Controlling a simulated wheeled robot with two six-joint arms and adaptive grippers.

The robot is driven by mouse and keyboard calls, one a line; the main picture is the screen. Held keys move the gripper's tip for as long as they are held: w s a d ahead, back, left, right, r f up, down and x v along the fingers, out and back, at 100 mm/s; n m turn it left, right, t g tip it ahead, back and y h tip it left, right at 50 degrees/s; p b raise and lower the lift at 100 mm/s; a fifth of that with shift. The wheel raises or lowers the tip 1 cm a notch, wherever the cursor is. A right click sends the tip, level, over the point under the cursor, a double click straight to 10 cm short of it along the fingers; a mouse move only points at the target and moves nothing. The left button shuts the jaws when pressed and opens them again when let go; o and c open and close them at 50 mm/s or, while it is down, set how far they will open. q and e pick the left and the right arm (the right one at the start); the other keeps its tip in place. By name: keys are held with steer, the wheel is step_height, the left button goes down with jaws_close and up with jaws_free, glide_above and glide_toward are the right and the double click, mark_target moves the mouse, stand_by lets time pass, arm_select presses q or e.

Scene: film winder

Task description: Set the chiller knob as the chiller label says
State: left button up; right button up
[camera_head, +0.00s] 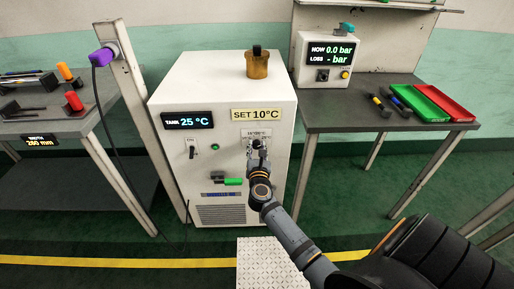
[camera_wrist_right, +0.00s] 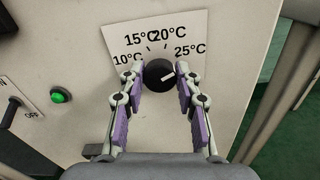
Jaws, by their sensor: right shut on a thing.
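The white chiller (camera_head: 225,85) stands in the middle of the head view. Its label (camera_head: 257,115) reads SET 10°C, and its display (camera_head: 188,120) reads TANK 25 °C. The black chiller knob (camera_wrist_right: 158,73) sits under a scale plate (camera_wrist_right: 155,37) marked 10, 15, 20 and 25°C. Its white pointer mark lies on the right, toward the 25°C side. My right gripper (camera_wrist_right: 160,83) is at the knob, its purple-padded fingers shut on it from both sides. In the head view the gripper (camera_head: 258,157) partly hides the knob. My left gripper is not in view.
A switch (camera_head: 191,149) and a green button (camera_head: 215,147) sit left of the knob, with a green-handled valve (camera_head: 232,181) below. A brass-coloured part (camera_head: 257,66) stands on the chiller top. A post (camera_head: 135,90) stands left, and a bench (camera_head: 350,115) with trays stands right.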

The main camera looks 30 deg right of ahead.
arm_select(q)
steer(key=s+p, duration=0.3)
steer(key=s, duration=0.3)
arm_select(e)
steer(key=n, duration=0.4)
steer(key=shift+r, duration=0.15)
steer(key=n+p, duration=0.4)
steer(key=n, duration=0.1)
steer(key=shift+n, duration=0.4)
steer(key=n+p, duration=0.3)
steer(key=n, duration=0.3)
steer(key=shift+a+p, duration=0.1)
steer(key=shift+p, duration=0.25)
steer(key=n+p, duration=0.3)
steer(key=n, duration=0.3)
steer(key=shift+f, duration=0.2)
arm_select(q)
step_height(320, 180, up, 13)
steer(key=p, duration=0.2)
arm_select(e)
steer(key=n, duration=0.4)
steer(key=shift+f+n, duration=0.15)
steer(key=shift+n, duration=0.15)
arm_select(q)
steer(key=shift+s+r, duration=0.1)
arm_select(e)
steer(key=o, duration=1.2)
steer(key=shift+c, duration=0.2)
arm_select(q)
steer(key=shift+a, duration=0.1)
